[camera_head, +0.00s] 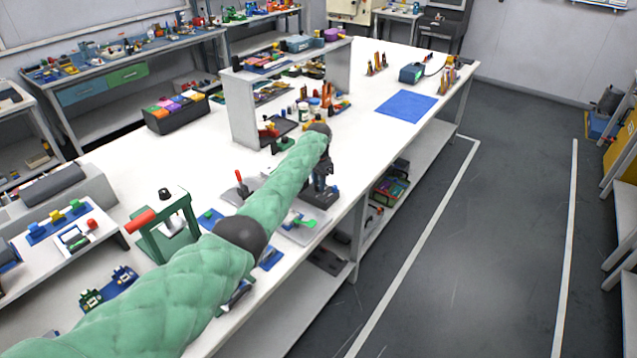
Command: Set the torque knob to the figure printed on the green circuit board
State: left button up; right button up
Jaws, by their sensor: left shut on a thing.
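My left arm reaches in from the lower left in a green padded sleeve. My left gripper (322,182) is dark and small at its far end, pointing down over a dark block-like fixture (318,198) near the bench's front edge. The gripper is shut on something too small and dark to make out. I cannot pick out the torque knob. A pale plate (303,232) with a green piece lies just nearer than the fixture; I cannot tell whether this is the circuit board, and no figure is readable. My right gripper is out of view.
The white bench (365,140) carries a green press with a red handle (160,225), a raised shelf (285,75), a bin of coloured boxes (176,112) and a blue mat (405,106). Bare bench lies around the mat. The floor (480,230) at right is open.

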pick_arm(q)
jog(key=shift+w+r+m, duration=0.1)
jog(key=shift+m, duration=0.4)
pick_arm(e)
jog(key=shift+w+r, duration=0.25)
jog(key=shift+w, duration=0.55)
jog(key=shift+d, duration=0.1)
